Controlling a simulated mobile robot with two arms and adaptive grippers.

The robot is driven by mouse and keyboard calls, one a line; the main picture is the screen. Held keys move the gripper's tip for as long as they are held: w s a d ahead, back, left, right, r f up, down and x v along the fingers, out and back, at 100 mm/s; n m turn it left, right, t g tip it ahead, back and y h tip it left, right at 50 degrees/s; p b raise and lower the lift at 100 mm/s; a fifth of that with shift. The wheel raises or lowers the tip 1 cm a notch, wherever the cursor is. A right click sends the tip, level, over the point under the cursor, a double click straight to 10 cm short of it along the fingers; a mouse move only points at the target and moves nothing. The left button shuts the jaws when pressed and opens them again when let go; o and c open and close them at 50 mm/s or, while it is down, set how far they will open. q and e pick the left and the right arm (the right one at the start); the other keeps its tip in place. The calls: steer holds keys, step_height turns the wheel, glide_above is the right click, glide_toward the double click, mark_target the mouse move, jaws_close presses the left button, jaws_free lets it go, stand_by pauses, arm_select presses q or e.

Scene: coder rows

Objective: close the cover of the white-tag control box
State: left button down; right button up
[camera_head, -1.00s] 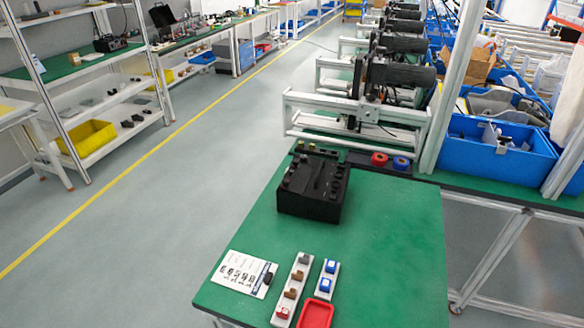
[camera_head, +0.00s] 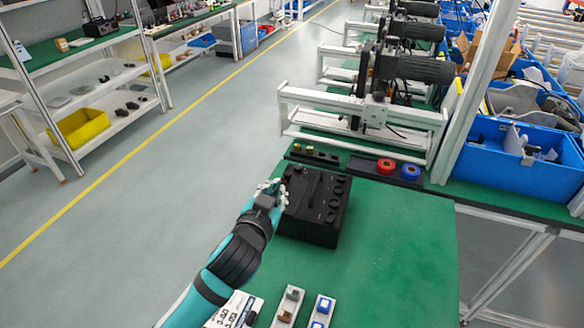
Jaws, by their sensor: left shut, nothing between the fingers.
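A black box (camera_head: 318,225) with several knobs and a raised strip on its top stands on the green table (camera_head: 400,255). It is the only box on this table that looks like a control box. I cannot make out a white tag or tell how its cover stands. My left gripper (camera_head: 274,187) is at the box's upper left edge, its fingers closed with nothing between them. I cannot tell whether it touches the box. The arm hides part of the box's left side. My right gripper is not in view.
A red roll (camera_head: 386,167) and a blue roll (camera_head: 410,172) sit behind the box. The table right of the box is clear.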

mark_target(285, 183)
arm_select(q)
steer(key=x, duration=0.3)
steer(key=p+x, duration=0.1)
steer(key=x, duration=0.1)
steer(key=r+p+x, duration=0.1)
steer(key=x, duration=0.2)
steer(key=shift+w+d, duration=0.25)
steer(key=shift+w, duration=0.2)
steer(key=f, duration=0.3)
steer(key=shift+w+a+f, duration=0.2)
steer(key=shift+w+a, duration=0.05)
steer(key=shift+w, duration=0.05)
steer(key=shift+a+f, duration=0.15)
steer(key=shift+f, duration=0.25)
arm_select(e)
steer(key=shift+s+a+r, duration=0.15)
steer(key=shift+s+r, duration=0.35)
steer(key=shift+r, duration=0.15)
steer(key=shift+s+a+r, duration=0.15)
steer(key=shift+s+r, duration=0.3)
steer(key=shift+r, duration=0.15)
arm_select(q)
steer(key=shift+f, duration=0.1)
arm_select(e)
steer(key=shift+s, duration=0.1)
